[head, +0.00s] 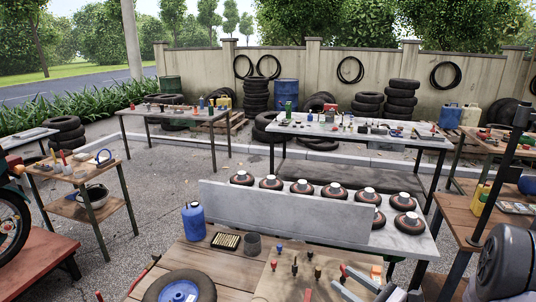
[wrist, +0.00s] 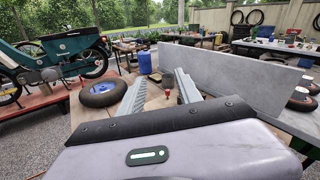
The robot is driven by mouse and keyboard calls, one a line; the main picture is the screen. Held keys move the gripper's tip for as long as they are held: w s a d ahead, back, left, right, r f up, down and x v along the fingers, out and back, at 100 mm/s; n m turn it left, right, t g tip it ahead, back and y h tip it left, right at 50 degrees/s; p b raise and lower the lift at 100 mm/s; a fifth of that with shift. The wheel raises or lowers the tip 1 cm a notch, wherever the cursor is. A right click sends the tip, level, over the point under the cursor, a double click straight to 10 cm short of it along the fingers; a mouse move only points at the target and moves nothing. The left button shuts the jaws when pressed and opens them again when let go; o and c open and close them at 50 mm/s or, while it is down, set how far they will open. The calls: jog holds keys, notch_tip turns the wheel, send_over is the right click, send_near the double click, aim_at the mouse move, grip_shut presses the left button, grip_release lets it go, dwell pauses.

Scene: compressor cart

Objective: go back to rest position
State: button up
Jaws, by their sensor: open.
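My gripper (head: 366,281) shows at the bottom right of the head view, above the front wooden workbench (head: 205,262). In the wrist view my gripper (wrist: 160,76) has its two grey jaws well apart, with nothing held between them. A small red-topped tool (wrist: 167,87) shows beyond the jaws, in the gap, on the bench top. A wheel with a blue hub (head: 180,292) lies at the bench's front edge; it also shows left of the jaws in the wrist view (wrist: 103,88).
A grey upright panel (head: 285,215) stands behind the bench, with several small tyres on a table (head: 415,243) beyond. A blue jug (head: 194,222) stands at the bench's back left. A dark post (head: 500,180) rises at right. A moped (wrist: 62,55) stands left. Open gravel lies between tables.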

jog(key=s+a+r+n+g+y+b, duration=0.1)
jog(key=s+a+r+n+g+b, duration=0.3)
jog(key=s+a+n+g, duration=0.9)
jog(key=s+a+f+n+t+h+b, duration=0.1)
jog(key=s+a+n+t+h+b, duration=0.15)
jog(key=s+n+h, duration=0.6)
jog(key=s+d+r+t+h+b, duration=0.1)
jog(key=s+d+t, duration=0.1)
jog(key=s+d, duration=0.3)
jog(key=shift+d+r+b, duration=0.15)
jog(key=shift+d+b, duration=0.1)
jog(key=shift+b, duration=0.05)
